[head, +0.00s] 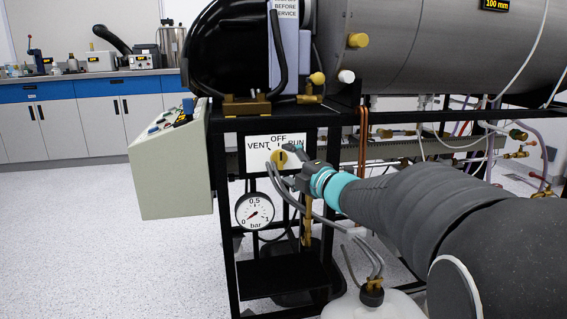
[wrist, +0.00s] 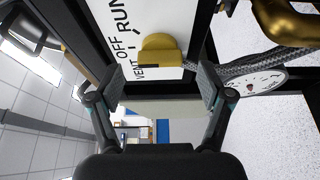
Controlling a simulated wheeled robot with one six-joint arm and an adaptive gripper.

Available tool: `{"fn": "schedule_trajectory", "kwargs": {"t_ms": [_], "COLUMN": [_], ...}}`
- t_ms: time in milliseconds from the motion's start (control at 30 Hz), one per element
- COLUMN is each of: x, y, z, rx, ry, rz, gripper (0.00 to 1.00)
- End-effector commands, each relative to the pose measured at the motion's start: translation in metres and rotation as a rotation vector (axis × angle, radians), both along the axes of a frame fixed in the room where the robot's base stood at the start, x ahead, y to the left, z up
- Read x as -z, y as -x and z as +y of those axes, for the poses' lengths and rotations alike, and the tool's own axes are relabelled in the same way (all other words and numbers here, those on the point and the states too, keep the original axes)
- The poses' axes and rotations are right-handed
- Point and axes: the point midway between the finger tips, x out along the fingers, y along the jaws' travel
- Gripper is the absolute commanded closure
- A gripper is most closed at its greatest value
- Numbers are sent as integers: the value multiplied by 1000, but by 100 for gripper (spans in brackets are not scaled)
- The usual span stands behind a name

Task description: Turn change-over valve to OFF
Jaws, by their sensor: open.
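The change-over valve is a yellow knob (head: 280,158) on a white plate (head: 259,143) marked VENT, OFF and RUN. In the wrist view the knob (wrist: 160,50) stands out from the plate (wrist: 172,18), whose lettering appears turned on its side. A dark mark shows on the knob, but I cannot tell surely which label it points to. My gripper (head: 290,168) is at the knob's lower right in the head view and hides part of the plate. In the wrist view my gripper (wrist: 161,80) is open and empty, its fingers apart on either side of the knob.
A pressure gauge (head: 254,210) is below the plate, with grey hoses (head: 300,205) beside it. A brass part (wrist: 288,22) is close at the upper right of the wrist view. The black frame (head: 223,190) and a slanted control box (head: 170,165) stand left.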

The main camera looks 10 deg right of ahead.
Motion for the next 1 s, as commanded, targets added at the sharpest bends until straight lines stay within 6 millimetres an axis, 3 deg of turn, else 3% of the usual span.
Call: {"fn": "schedule_trajectory", "kwargs": {"t_ms": [300,500,1000], "x": [0,0,1], "y": [58,79,84], "z": [-24,-33,-35], "rx": [3,1,4], "ry": [0,0,-16], "rz": [-1,0,11], "gripper": [21,21,21]}}
